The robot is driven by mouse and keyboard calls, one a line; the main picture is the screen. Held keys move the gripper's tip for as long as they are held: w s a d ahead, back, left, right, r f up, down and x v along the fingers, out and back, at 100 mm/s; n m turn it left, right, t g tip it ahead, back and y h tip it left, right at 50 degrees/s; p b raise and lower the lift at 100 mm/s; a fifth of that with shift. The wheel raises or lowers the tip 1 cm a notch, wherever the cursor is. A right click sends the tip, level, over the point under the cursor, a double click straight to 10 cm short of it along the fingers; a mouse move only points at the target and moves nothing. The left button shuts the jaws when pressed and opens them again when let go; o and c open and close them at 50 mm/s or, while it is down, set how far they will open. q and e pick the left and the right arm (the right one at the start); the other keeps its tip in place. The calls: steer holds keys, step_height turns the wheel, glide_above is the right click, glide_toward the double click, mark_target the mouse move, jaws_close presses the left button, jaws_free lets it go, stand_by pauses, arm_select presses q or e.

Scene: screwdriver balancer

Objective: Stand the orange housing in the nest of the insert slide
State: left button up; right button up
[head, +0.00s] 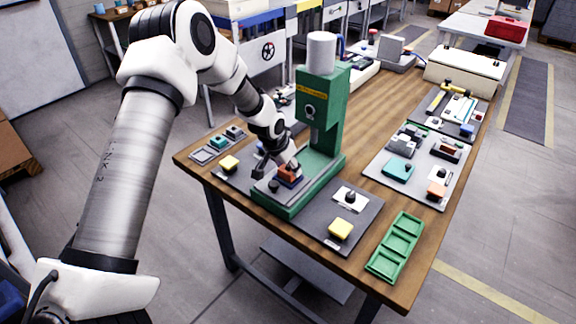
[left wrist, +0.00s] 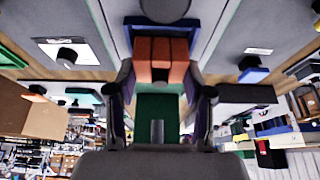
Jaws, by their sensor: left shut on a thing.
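The orange housing (head: 290,171) is between the fingers of my left gripper (head: 277,167), low over the front of the green press base. In the left wrist view the housing (left wrist: 160,54) shows as an orange ribbed block between the two dark fingers of the left gripper (left wrist: 159,80). A blue nest (left wrist: 160,24) of the insert slide borders the housing there. The housing looks upright and at the nest, but I cannot tell whether it rests on the nest floor. Fingers and wrist hide part of it in the head view. My right gripper is not in view.
The green press (head: 330,105) stands close behind my left gripper. A green three-pocket tray (head: 396,247) lies at the front right. Grey boards with small parts lie farther right. Bare wood shows between them.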

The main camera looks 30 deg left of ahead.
arm_select(q)
steer(key=shift+f, duration=0.5)
steer(key=o, duration=1.3)
steer(key=shift+c, duration=0.2)
steer(key=v, duration=1.2)
